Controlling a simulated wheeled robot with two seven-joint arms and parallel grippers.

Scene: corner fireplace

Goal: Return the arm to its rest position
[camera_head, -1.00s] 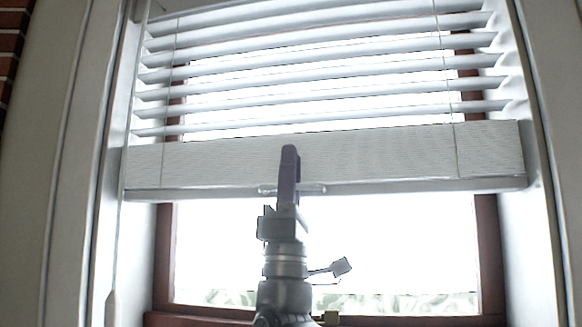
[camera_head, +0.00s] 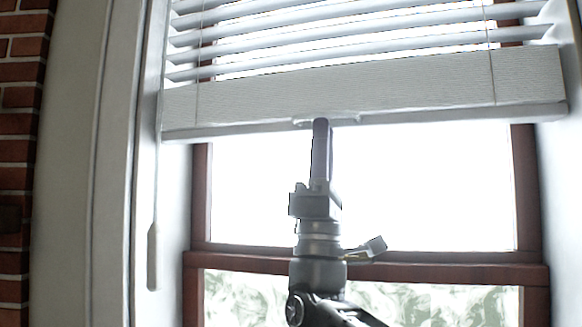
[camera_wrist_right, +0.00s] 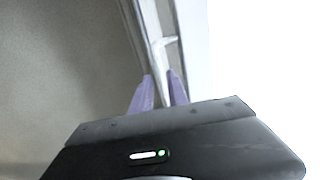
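My right gripper (camera_head: 320,125) points up in front of the window in the head view. Its purple fingertips overlap the lower edge of the blind's bottom rail (camera_head: 420,88), close to the small handle (camera_head: 345,121) there. In the right wrist view my right gripper (camera_wrist_right: 161,88) shows two purple fingers apart, with a white strip (camera_wrist_right: 160,55) showing between them. I see no grip on the strip, but whether a finger touches it is unclear. My left gripper is not in view.
The white slatted blind (camera_head: 350,42) hangs over the upper window, above a red-brown window frame (camera_head: 400,270). A white wand (camera_head: 153,255) hangs at its left side. A brick wall (camera_head: 20,130) stands at the far left.

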